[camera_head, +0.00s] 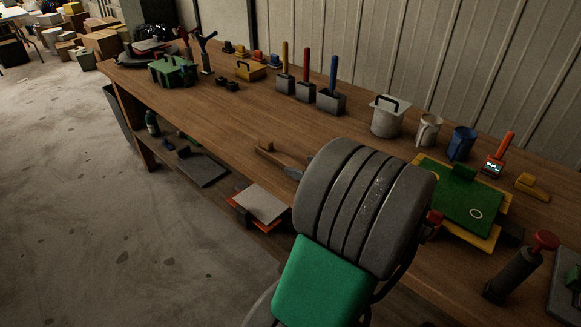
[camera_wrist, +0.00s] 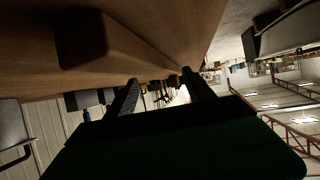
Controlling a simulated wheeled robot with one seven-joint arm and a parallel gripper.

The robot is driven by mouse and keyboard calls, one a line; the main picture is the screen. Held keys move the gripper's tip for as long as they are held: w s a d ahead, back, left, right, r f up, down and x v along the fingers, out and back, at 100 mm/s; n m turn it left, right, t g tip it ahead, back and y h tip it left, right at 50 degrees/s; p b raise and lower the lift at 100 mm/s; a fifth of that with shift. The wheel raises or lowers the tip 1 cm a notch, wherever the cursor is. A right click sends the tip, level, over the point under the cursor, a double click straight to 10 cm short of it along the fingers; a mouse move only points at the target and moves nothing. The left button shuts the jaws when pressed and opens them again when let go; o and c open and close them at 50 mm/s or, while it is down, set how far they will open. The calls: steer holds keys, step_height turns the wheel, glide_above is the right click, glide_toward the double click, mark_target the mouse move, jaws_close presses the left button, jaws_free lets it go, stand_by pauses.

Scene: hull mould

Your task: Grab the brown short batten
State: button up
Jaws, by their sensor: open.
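A short brown batten (camera_head: 281,156) lies on the wooden workbench, just left of my grey arm links; its right part is hidden behind my arm. A brown block-like piece that looks like the batten shows large in the upper left of the wrist view (camera_wrist: 110,45), against the bench top. My gripper (camera_wrist: 160,80) is open, its two dark fingers apart with nothing seen held between them. The batten appears beside the fingers, not between them. In the head view my arm hides most of the gripper.
The workbench (camera_head: 222,110) is bare left of the batten. Grey blocks with coloured handles (camera_head: 305,90) and a grey lidded pot (camera_head: 387,117) stand behind it. A green board on a yellow plate (camera_head: 462,200) lies right of my arm. A lower shelf holds flat pieces (camera_head: 262,204).

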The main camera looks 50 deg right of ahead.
mark_target(294, 165)
steer(key=x, duration=0.3)
steer(key=shift+a+f, duration=0.1)
steer(key=shift+c, duration=0.2)
jaws_close()
stand_by(0.3)
